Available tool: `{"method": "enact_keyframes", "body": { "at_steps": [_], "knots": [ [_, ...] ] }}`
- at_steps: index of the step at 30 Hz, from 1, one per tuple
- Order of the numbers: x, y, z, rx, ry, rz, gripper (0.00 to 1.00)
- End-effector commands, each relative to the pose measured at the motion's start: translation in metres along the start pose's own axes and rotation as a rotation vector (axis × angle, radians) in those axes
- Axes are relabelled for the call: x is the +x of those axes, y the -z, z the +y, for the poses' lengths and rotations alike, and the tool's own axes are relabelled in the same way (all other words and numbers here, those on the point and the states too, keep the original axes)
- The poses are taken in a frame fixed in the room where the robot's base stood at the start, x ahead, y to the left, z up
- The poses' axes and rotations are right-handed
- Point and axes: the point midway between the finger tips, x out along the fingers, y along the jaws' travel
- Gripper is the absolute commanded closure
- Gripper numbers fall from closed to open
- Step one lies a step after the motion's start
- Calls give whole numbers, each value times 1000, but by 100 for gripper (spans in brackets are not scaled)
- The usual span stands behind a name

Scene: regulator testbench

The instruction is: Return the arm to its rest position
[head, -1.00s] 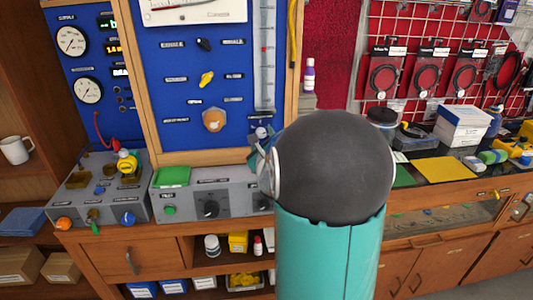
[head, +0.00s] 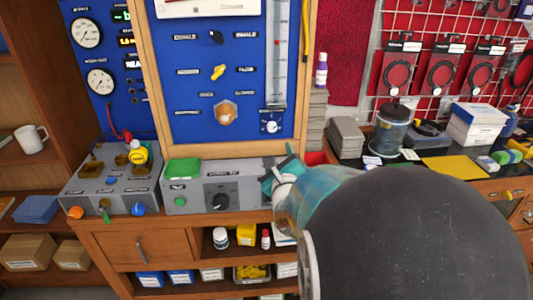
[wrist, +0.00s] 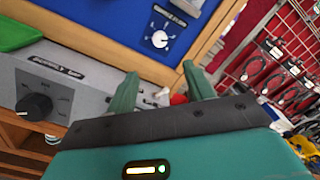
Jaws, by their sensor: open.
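My gripper (wrist: 157,92) shows in the wrist view with its two green fingers spread apart and nothing between them. It points toward the right end of the grey control box (wrist: 75,88) and the lower edge of the blue panel. In the head view my gripper (head: 280,172) is small and partly hidden behind my own arm, near the right end of the grey control box (head: 185,202). My arm (head: 425,240) fills the lower right of the head view, with its large dark joint close to the camera.
The blue panel (head: 190,100) with knobs and a dial stands behind the box. A grey valve box (head: 85,190) sits at left. A dark jar (head: 391,128) and a white box (head: 474,122) stand on the right bench.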

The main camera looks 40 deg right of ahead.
Motion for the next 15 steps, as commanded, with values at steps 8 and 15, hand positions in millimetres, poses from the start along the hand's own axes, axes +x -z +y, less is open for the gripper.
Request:
{"method": "enact_keyframes", "body": {
  "at_steps": [8, 15],
  "knots": [
    [0, 0, 0, -2, -1, 0, 48],
    [-7, -21, 23, -243, -114, 24, 48]
  ]
}}
